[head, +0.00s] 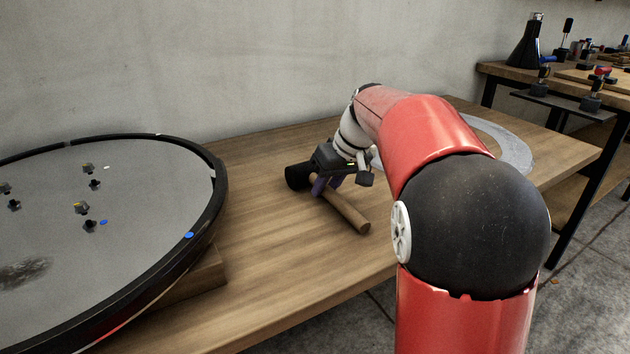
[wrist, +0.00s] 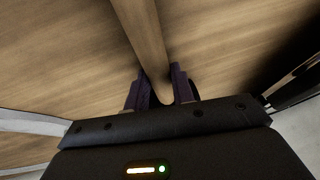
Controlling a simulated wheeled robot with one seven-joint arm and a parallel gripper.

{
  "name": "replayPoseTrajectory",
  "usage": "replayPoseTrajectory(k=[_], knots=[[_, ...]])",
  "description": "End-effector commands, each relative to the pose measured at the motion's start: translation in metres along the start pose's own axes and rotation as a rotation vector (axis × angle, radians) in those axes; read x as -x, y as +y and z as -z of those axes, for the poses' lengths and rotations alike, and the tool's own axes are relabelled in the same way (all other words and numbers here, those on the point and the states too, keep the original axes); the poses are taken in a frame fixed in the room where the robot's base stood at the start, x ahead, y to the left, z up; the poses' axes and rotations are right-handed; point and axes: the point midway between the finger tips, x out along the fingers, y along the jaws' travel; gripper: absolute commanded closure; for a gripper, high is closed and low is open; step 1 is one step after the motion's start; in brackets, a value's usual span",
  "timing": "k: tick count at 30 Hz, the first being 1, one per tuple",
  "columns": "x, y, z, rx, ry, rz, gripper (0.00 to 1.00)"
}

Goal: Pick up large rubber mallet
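The large rubber mallet (head: 345,211) is on or just above the wooden table. Its black head (head: 298,176) is at the left and its round wooden handle slants toward the front right. My gripper (head: 323,186) is over the handle close to the head. In the wrist view the handle (wrist: 142,35) runs down between the two dark purple fingers of my gripper (wrist: 161,85). The fingers are close against both sides of it, so the gripper looks shut on the handle. The mallet head is hidden in the wrist view.
A large round black-rimmed disc (head: 212,205) with small parts on it stands at the left of the table. A pale ring (head: 518,150) lies behind my arm at the right. Another workbench (head: 500,72) with tools is at the back right. Bare tabletop (head: 262,240) surrounds the mallet.

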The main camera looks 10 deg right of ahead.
Motion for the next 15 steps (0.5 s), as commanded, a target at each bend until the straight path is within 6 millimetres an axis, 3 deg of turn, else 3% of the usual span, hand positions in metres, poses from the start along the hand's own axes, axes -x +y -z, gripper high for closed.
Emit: replayPoseTrajectory(k=[15], knots=[[0.0081,-0.0015,0.0039,0.001,0.003,-0.001,1.0]])
